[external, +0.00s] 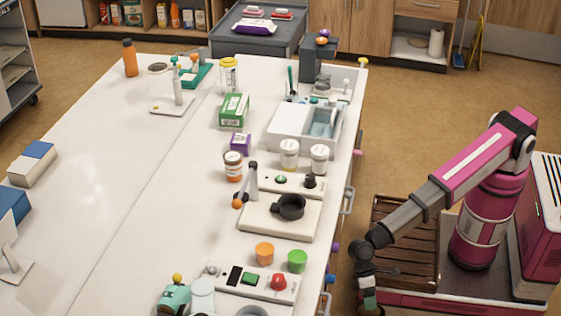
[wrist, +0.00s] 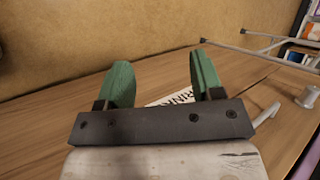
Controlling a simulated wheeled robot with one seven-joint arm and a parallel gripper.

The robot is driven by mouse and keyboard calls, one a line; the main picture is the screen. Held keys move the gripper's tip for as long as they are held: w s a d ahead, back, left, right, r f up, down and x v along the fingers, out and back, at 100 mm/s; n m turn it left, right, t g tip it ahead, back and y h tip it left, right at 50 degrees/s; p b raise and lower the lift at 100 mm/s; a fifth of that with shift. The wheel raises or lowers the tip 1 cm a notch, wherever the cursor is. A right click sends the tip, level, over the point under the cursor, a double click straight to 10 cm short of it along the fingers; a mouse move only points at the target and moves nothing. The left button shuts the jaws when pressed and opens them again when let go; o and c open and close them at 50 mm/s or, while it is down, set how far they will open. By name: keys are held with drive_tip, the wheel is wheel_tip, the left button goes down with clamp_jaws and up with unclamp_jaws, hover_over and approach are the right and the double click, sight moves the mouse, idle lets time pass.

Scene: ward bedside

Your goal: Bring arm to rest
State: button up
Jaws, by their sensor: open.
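My arm, magenta and grey, stands at the right in the external view, bent over toward the table's right side. My gripper (external: 369,298) hangs low beside the table's near right edge, apart from the tabletop. In the wrist view my gripper (wrist: 162,85) shows two green fingers spread wide apart, with nothing between them. Behind the fingers is a brown wooden panel with a partly hidden label (wrist: 172,97) with dark lettering.
The long white table (external: 130,150) carries bottles, boxes, jars and small devices. Its right side has handles (external: 348,200) and coloured knobs close to my arm. A grey cart (external: 258,40) stands at the back. Brown floor (external: 420,120) is open behind my arm.

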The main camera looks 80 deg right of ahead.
drive_tip(key=s+d+f+g, duration=0.1)
drive_tip(key=s+d+f, duration=0.1)
drive_tip(key=d+f, duration=0.35)
drive_tip(key=s+d+f, duration=0.2)
drive_tip(key=f, duration=0.6)
drive_tip(key=w+d+r+t+h, duration=0.15)
drive_tip(key=w+d, duration=0.25)
drive_tip(key=d, duration=0.4)
drive_tip(key=w+d+r+m, duration=0.1)
drive_tip(key=w+d+r, duration=0.15)
drive_tip(key=d, duration=0.55)
drive_tip(key=w+d+r+t+h, duration=0.1)
drive_tip(key=w+d+r, duration=0.1)
drive_tip(key=w+d, duration=0.45)
drive_tip(key=d+r+t+h, duration=0.1)
drive_tip(key=d+r, duration=0.3)
drive_tip(key=d, duration=1)
drive_tip(key=d+r+m+t+h, duration=0.1)
drive_tip(key=d+r+h, duration=0.1)
drive_tip(key=d, duration=1.2)
drive_tip(key=shift+r+h, duration=0.35)
drive_tip(key=shift+r, duration=0.5)
drive_tip(key=shift+a+t, duration=0.15)
drive_tip(key=shift+t, duration=0.2)
